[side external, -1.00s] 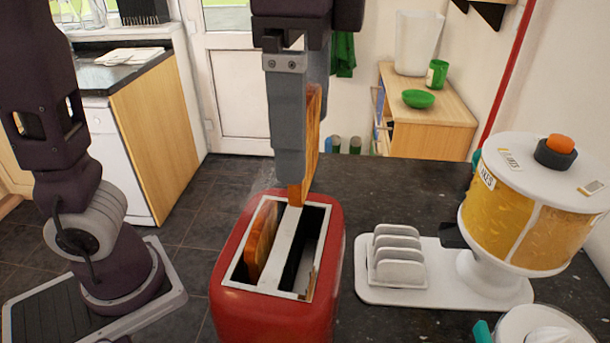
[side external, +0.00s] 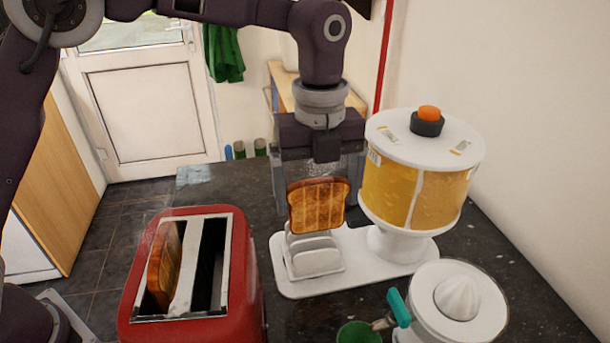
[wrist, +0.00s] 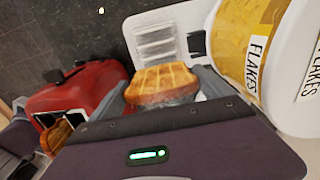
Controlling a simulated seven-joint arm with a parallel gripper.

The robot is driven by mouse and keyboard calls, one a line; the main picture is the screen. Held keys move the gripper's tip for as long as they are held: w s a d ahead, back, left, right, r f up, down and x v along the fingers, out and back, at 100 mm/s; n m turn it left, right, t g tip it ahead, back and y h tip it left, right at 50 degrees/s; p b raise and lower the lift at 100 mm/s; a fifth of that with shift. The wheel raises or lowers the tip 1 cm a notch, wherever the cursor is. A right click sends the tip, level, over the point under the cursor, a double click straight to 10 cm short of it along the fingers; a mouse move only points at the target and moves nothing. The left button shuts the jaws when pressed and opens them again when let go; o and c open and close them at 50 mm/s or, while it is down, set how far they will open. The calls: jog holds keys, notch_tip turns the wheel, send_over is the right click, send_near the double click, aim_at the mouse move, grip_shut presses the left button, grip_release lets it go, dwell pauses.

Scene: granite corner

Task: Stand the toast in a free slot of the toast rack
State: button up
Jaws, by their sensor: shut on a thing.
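My gripper (side external: 316,200) is shut on a browned slice of toast (side external: 318,208), one finger at each side edge. The toast is upright, its broad face toward the side camera. In the wrist view the toast (wrist: 162,84) sits between the fingers. The white toast rack (side external: 317,264) stands on a white tray (side external: 383,262). The toast's lower edge is over the far part of the rack and hides the dividers there. I cannot tell whether it has entered a slot. The rack's other slots (wrist: 156,40) look empty in the wrist view.
A red toaster (side external: 240,290) at the left holds another slice (side external: 163,268) in its left slot; its right slot is empty. A cereal dispenser (side external: 415,190) stands close right of my gripper. A juicer (side external: 458,310) and green cup (side external: 358,333) are in front.

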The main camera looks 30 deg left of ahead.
aim_at(317, 229)
jog(key=shift+f, duration=3.3)
jog(key=o, duration=1.1)
jog(key=shift+c, duration=0.2)
jog(key=shift+r, duration=0.1)
notch_tip(317, 229, up, 8)
jog(key=shift+f, duration=0.25)
jog(key=shift+r, duration=0.15)
